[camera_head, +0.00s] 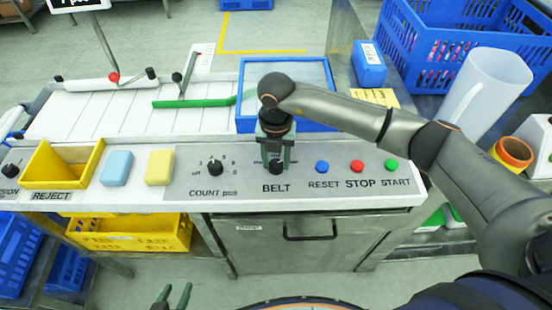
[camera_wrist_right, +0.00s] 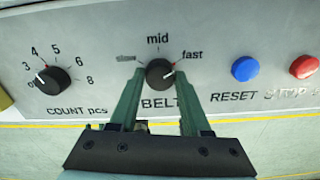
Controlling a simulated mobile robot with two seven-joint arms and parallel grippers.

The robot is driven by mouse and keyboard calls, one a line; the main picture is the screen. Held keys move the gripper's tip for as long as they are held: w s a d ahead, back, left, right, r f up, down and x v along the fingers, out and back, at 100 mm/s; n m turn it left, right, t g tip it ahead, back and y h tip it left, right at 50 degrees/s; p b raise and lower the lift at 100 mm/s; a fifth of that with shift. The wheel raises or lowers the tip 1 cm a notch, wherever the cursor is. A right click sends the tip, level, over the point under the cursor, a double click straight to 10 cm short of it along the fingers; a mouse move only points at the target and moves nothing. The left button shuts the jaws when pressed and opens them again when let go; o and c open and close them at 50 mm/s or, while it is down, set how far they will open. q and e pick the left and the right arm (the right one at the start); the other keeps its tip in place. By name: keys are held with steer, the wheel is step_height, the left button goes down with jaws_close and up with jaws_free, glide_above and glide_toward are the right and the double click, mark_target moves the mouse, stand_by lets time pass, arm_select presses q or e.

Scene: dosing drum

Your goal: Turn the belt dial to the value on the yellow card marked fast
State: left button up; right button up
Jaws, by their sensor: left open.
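The belt dial (camera_wrist_right: 160,73) is a black round knob on the grey control panel, above the word BELT. It also shows in the head view (camera_head: 276,167). Its scale reads slow, mid and fast, and its pointer faces right, toward the red tick by fast. My right gripper (camera_wrist_right: 159,75) has one green finger on each side of the knob and appears shut on it. A yellow card (camera_head: 378,97) lies behind the panel, beyond my right arm; its writing is too small to read. My left gripper (camera_head: 174,293) is open and empty at the bottom edge, away from the panel.
The count dial (camera_head: 215,168) is left of the belt dial. Blue reset (camera_head: 321,166), red stop (camera_head: 357,166) and green start (camera_head: 391,165) buttons are to its right. A blue-rimmed tray (camera_head: 242,90) stands behind. Blue and yellow blocks and a yellow reject bin (camera_head: 88,167) are left.

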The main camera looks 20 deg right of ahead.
mark_target(276, 164)
steer(key=o, duration=0.4)
step_height(276, 164, up, 12)
steer(key=shift+r+b, duration=0.25)
steer(key=shift+b, duration=0.35)
stand_by(0.4)
